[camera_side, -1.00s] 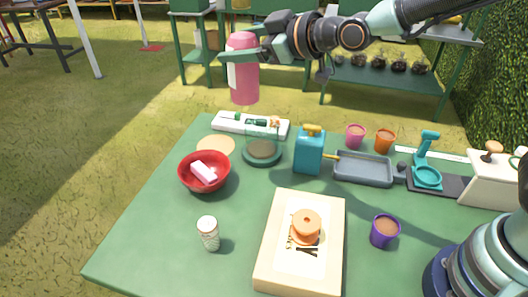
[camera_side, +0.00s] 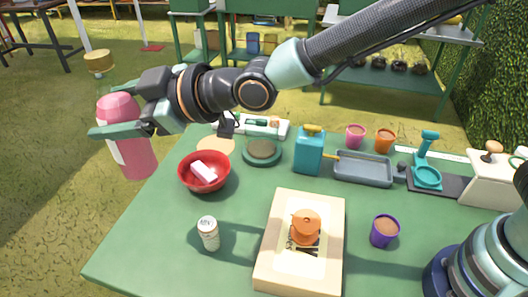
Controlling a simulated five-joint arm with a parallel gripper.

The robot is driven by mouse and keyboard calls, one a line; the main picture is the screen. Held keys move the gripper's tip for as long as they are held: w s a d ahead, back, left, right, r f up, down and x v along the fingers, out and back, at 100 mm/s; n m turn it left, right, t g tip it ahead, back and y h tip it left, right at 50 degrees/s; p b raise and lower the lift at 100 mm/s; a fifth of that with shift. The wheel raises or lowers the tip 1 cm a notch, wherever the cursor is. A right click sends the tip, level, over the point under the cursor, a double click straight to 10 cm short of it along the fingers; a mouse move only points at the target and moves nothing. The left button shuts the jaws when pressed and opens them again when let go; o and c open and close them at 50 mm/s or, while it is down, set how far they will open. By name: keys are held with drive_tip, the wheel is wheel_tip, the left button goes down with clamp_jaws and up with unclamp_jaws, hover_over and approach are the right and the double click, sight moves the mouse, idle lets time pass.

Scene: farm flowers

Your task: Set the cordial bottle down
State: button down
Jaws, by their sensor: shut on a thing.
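The cordial bottle (camera_side: 133,156) is pink with a pale label at its left side and tilts slightly. A tan cap (camera_side: 98,63) shows above it; the part between looks clear and is hard to make out. My gripper (camera_side: 118,110) is shut on the bottle's upper pink part, a green finger across its front. The bottle appears in the air at the left, over or just beyond the left edge of the green table (camera_side: 150,245). I cannot tell its exact height.
A red bowl (camera_side: 187,178) with a pale block, a tan disc (camera_side: 214,146), a round green dish (camera_side: 262,153) and a white shaker (camera_side: 208,234) stand near the table's left side. The front left is clear.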

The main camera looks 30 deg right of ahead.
drive_tip(key=shift+r, duration=0.1)
wheel_tip(320, 180, down, 20)
drive_tip(key=shift+r, duration=0.25)
idle(0.4)
drive_tip(key=shift+f, duration=0.15)
unclamp_jaws()
drive_tip(key=shift+f, duration=0.2)
drive_tip(key=shift+d, duration=0.1)
